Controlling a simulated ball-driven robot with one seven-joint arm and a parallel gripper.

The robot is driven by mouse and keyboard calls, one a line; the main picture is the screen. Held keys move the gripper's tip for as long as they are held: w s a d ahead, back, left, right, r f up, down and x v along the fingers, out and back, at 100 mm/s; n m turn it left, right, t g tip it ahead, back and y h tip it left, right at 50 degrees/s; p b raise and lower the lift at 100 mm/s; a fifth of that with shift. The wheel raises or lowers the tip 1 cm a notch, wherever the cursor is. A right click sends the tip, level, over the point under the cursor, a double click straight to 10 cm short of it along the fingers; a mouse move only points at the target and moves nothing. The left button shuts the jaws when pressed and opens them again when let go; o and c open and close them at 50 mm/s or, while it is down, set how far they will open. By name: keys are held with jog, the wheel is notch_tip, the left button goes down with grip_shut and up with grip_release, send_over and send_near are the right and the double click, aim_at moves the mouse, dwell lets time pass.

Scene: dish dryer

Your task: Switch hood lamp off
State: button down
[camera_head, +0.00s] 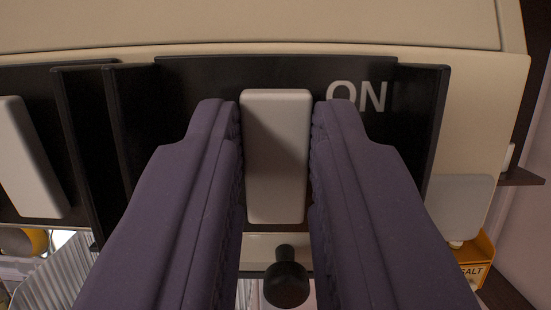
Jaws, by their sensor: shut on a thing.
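A pale grey, upright rectangular switch (276,160) sits in a black recessed panel (205,72) marked "ON" on its right. My gripper (276,112) has its two purple fingers on the left and right sides of this switch, shut on it. No lamp can be made out for certain in this view.
A second pale switch (31,160) stands in a black panel at the left. Black dividing walls (435,130) stand either side. A black round knob (286,286) sits below. A yellow salt box (476,265) is at lower right.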

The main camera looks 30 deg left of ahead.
jog(key=c, duration=1)
grip_release()
jog(key=shift+o, duration=0.2)
jog(key=b+v, duration=0.1)
jog(key=v, duration=0.7)
jog(key=shift+b, duration=0.35)
jog(key=shift+w, duration=0.1)
